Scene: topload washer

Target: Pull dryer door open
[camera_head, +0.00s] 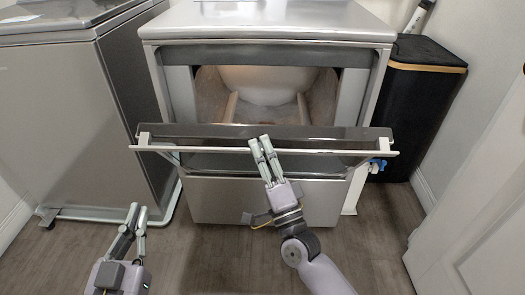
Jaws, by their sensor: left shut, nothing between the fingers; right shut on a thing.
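The dryer (265,20) is a silver front-loading unit in the middle of the head view. Its door (210,131) is tipped down and out from the top, and the drum (265,85) shows behind it. My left gripper (137,210) is shut and empty, low over the floor at the left and apart from the door. The fingers of my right gripper hide a small part of the door edge.
A grey washer (70,110) stands at the left. A black bin (425,90) with a wooden-coloured rim stands at the right against the wall. A blue-capped item (378,165) is behind the door's right end. A white door (480,220) is at lower right. The floor (200,260) in front is clear.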

